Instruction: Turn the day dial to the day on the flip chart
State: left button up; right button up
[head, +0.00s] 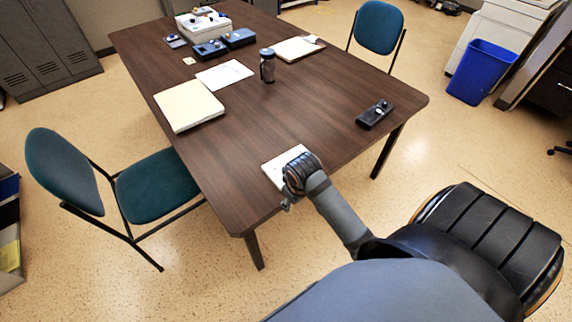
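A light box with several knobs or dials on its top (203,24) stands at the far end of the brown table (300,95). It is too small to tell which knob is the day dial or to read any marks. I cannot make out a flip chart showing a day. My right gripper (287,204) hangs at the table's near edge, far from the box, and appears to hold nothing; its fingers are too small and dark to tell open from shut. A white sheet or pad (281,168) lies behind it, partly hidden by the wrist. My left gripper is out of view.
Blue boxes (240,38) stand by the dial box. A dark bottle (267,66), papers (224,75), a cream folder (188,106) and a black device (375,115) are on the table. Teal chairs stand left (150,186) and behind (379,27). A blue bin (481,72) is at right.

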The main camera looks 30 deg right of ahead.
jog(key=w+d+r+g, duration=0.1)
jog(key=w+d+r, duration=0.15)
jog(key=w, duration=0.45)
notch_tip(320, 180, up, 5)
jog(key=g, duration=0.1)
send_over(286, 168)
jog(key=shift+n+y, duration=0.4)
notch_tip(286, 168, down, 9)
jog(key=b, duration=0.7)
jog(key=shift+r+b, duration=0.15)
jog(key=shift+b, duration=0.25)
jog(key=shift+f+p, duration=0.3)
jog(key=shift+p, duration=0.1)
jog(key=shift+f, duration=0.55)
grip_shut()
jog(key=shift+r+p, duration=0.2)
jog(key=shift+p, duration=0.4)
jog(key=m+p, duration=0.5)
jog(key=p, duration=0.3)
jog(key=shift+r+p, duration=0.15)
jog(key=shift+p, duration=0.15)
jog(key=shift+f+m+p, duration=0.25)
jog(key=shift+m+p, duration=1.25)
